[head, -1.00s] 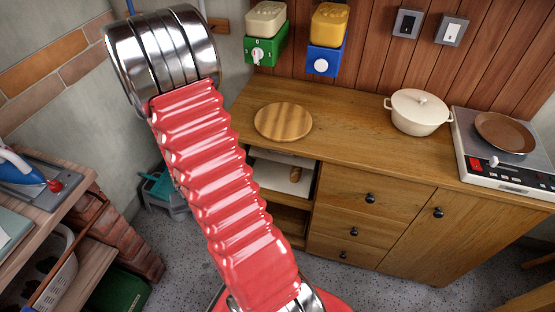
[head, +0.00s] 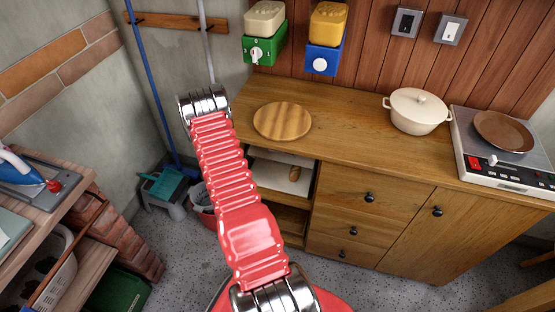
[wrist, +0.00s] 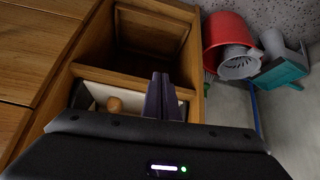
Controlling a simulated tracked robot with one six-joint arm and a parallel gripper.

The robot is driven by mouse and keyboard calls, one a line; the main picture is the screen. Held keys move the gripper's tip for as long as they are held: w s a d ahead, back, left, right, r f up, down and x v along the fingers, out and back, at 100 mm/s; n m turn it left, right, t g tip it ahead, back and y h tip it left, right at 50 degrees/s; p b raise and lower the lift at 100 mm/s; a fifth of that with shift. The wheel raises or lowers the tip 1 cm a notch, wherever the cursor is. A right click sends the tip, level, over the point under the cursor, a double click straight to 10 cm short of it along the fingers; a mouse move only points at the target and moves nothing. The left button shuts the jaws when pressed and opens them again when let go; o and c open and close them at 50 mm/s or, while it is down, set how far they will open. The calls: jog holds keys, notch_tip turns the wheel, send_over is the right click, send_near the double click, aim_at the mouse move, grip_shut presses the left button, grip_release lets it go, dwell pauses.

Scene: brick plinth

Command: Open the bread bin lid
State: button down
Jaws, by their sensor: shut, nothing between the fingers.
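A cream-white panel (head: 268,175) with a brown wooden knob (head: 295,174) shows in the upper open compartment at the left end of the wooden cabinet; it looks like the bread bin lid. In the wrist view the cream panel (wrist: 97,92) and its wooden knob (wrist: 115,104) lie just left of my gripper (wrist: 160,76). My gripper's two dark fingers are together, with nothing between them. I see no contact with the knob. In the head view my red arm hides the compartment's left part, and my gripper is out of sight.
The compartment's wooden walls and a shelf edge (wrist: 128,80) are close around my fingers. A red bucket (wrist: 226,32) and a teal dustpan (wrist: 278,72) stand beside the cabinet. On its top are a round board (head: 283,121) and a white pot (head: 416,112).

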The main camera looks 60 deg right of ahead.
jog(key=s+d+r+m+t+h, duration=0.1)
jog(key=s+d+r+h, duration=0.1)
jog(key=d+r+h, duration=0.7)
notch_tip(320, 180, up, 3)
jog(key=shift+s+r+m+h, duration=0.1)
jog(key=shift+s+m+h, duration=0.1)
jog(key=shift+m+h, duration=0.15)
jog(key=shift+d, duration=0.15)
jog(key=w+d+f, duration=0.1)
jog(key=w+d, duration=0.1)
jog(key=d, duration=1.1)
jog(key=shift+w+d, duration=0.15)
jog(key=shift+d, duration=0.15)
jog(key=shift+w, duration=0.1)
